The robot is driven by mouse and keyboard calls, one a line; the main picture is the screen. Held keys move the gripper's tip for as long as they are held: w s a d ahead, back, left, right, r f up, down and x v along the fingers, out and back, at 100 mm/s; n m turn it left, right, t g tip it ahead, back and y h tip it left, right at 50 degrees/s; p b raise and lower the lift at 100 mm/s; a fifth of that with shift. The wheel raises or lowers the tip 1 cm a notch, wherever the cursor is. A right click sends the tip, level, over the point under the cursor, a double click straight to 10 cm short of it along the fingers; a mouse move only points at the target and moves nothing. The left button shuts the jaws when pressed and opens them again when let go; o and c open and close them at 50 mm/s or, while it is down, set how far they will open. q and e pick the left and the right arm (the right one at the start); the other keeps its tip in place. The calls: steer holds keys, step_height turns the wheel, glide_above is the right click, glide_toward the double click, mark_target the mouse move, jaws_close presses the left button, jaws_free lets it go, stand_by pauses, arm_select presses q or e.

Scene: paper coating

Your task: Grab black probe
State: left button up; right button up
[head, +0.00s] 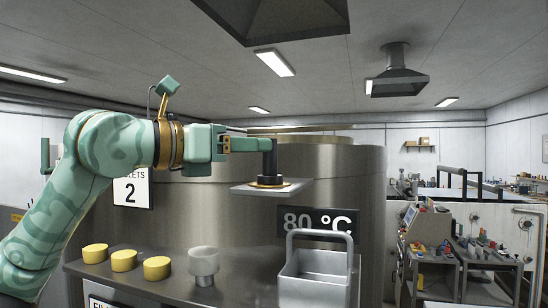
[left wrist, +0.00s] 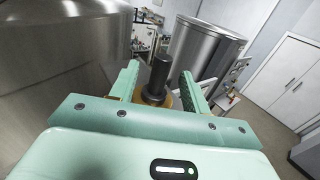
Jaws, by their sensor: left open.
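The black probe (head: 268,162) stands upright on a small grey square plate (head: 250,189) in front of the big steel tank, with a yellow ring around its foot. In the left wrist view the probe (left wrist: 158,77) stands between the two green fingers. My left gripper (head: 262,146) comes in level from the left at the height of the probe's upper part. It is open (left wrist: 159,72), with a finger on each side of the probe. Whether either finger touches it I cannot tell. My right gripper is not in view.
The steel tank (head: 345,190) fills the middle behind the plate. A control console (head: 428,240) stands at the right.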

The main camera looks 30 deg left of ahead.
mark_target(271, 175)
arm_select(q)
steer(key=shift+w+d+r+p, duration=0.2)
steer(key=shift+w+p, duration=0.1)
steer(key=shift+p, duration=0.1)
steer(key=x, duration=0.1)
steer(key=p+x, duration=0.1)
steer(key=x, duration=0.1)
steer(key=p+x, duration=0.1)
steer(key=shift+w+d+f, duration=0.1)
steer(key=shift+w+f, duration=0.05)
steer(key=shift+f, duration=0.1)
steer(key=shift+w, duration=0.1)
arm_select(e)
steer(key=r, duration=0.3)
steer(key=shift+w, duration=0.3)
arm_select(q)
steer(key=shift+s, duration=0.35)
steer(key=c, duration=0.9)
jaws_close()
steer(key=shift+w, duration=0.15)
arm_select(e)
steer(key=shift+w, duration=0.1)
